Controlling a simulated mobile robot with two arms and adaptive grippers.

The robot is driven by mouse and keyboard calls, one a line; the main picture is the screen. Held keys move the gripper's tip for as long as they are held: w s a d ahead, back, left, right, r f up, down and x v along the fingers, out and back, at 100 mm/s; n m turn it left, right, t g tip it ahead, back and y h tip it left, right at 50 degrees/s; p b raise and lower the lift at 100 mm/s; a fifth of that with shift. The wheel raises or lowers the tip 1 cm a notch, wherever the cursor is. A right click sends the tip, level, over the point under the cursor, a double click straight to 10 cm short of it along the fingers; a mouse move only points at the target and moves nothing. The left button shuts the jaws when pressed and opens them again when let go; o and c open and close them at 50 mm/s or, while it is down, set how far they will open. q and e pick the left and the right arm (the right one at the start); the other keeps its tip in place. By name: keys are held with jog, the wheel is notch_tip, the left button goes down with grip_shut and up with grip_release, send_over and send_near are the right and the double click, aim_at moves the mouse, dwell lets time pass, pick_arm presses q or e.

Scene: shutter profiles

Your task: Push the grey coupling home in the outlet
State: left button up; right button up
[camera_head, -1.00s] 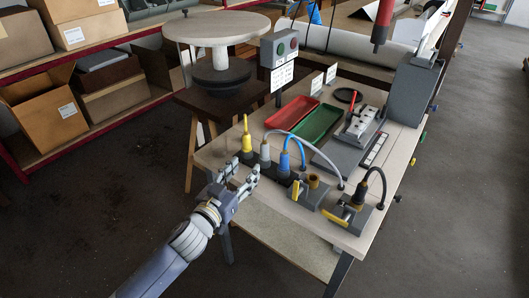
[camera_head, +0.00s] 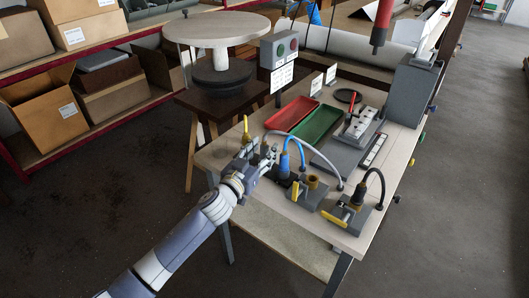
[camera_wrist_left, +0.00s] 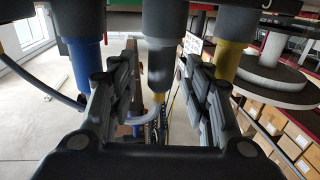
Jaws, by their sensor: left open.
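The grey coupling (camera_wrist_left: 160,72) hangs in the middle of the left wrist view, with its grey hose attached. My left gripper (camera_wrist_left: 160,60) is open, with one finger on each side of the coupling; a gap shows on both sides. In the head view my left gripper (camera_head: 265,152) is at the row of couplings and partly hides the grey one. The blue coupling (camera_head: 285,162) stands to its right and the yellow coupling (camera_head: 246,130) to its left. The dark outlet block (camera_head: 283,181) is mostly hidden by the gripper. How deep the grey coupling sits cannot be told.
The blue (camera_wrist_left: 86,65) and yellow (camera_wrist_left: 230,60) couplings flank the fingers closely. Grey valve blocks with yellow levers (camera_head: 338,217) stand at the bench's front right. Red (camera_head: 293,112) and green (camera_head: 316,124) trays lie behind. A signal box (camera_head: 279,48) stands at the back left.

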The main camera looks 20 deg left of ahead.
pick_arm(q)
jog(key=shift+w+d, duration=0.15)
jog(key=shift+w, duration=0.65)
grip_shut()
jog(key=shift+r, duration=0.1)
